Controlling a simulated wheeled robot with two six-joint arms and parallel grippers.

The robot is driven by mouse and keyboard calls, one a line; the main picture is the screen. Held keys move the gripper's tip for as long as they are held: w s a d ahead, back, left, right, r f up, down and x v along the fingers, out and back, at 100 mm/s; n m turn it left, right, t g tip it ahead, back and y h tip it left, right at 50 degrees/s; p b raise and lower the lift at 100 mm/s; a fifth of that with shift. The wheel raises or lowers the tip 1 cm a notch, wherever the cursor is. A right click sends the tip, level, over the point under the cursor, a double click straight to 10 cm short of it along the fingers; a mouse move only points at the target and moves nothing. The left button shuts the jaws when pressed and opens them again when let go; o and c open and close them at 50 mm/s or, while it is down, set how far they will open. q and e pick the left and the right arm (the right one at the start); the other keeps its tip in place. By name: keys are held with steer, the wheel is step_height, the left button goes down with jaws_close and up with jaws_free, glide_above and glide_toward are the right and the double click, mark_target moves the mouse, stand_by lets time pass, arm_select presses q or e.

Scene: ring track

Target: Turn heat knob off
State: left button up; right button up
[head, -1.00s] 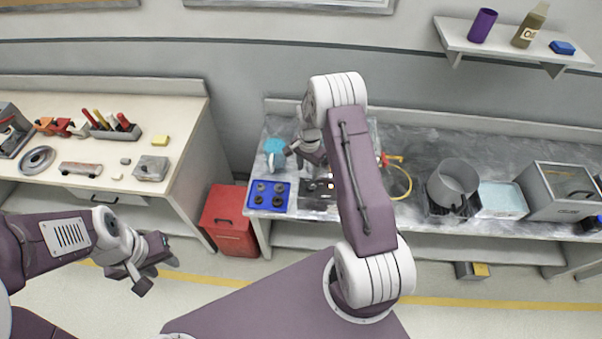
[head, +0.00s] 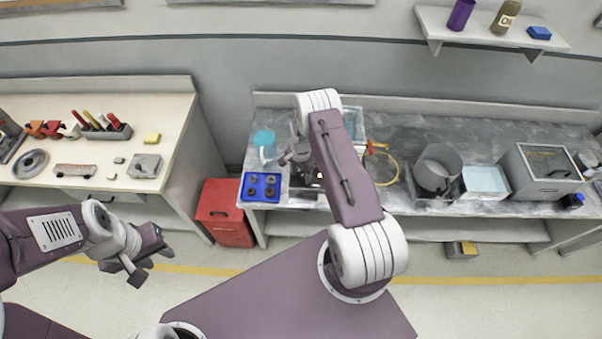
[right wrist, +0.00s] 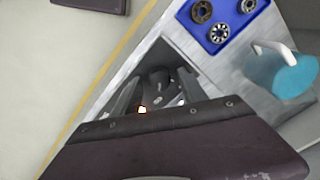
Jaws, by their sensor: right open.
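A dark heater (head: 305,190) stands on the grey bench, mostly hidden behind my right arm. In the right wrist view a dark round part, apparently the heat knob (right wrist: 160,82), shows between the fingers, with a glowing orange light beside it. I cannot tell the knob's setting. My right gripper (head: 296,156) is over the heater; in the right wrist view its open fingers (right wrist: 158,92) are on either side of the dark part. I cannot tell whether they touch it. My left gripper (head: 150,265) is open and empty over the floor at the left.
A blue tray (head: 244,188) with several dark rings lies left of the heater, with a cyan mug (head: 264,144) behind it. A yellow hose (head: 388,168), a grey pot (head: 437,168) and a grey box (head: 545,170) stand to the right. A red bin (head: 225,215) is on the floor.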

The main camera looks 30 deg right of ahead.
steer(key=shift+w, duration=0.1)
steer(key=c, duration=0.4)
jaws_close()
